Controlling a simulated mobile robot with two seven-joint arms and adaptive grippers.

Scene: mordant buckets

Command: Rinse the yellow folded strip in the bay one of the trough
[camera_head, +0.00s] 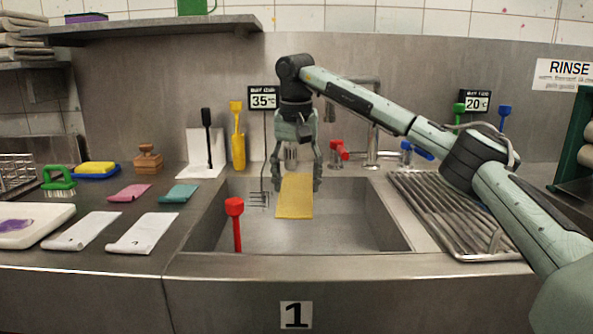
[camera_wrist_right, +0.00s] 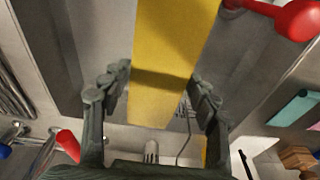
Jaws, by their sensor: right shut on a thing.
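The yellow folded strip (camera_head: 295,205) hangs between the fingers of my right gripper (camera_head: 297,185), over the sunken basin of the trough (camera_head: 350,230). The front panel below carries a "1" sign (camera_head: 296,315). In the right wrist view the strip (camera_wrist_right: 172,45) runs between the two fingers of the gripper (camera_wrist_right: 160,85), which is shut on it. Whether the strip's lower end touches the basin floor or any water, I cannot tell. My left gripper is not in view.
A red-topped post (camera_head: 236,225) stands at the basin's front left. A ribbed drainboard (camera_head: 445,215) lies to the right. Red (camera_head: 338,150) and blue (camera_head: 415,151) tap handles sit behind. White cloths (camera_head: 143,233) and pink (camera_head: 129,192) and teal (camera_head: 179,193) pieces lie on the left counter.

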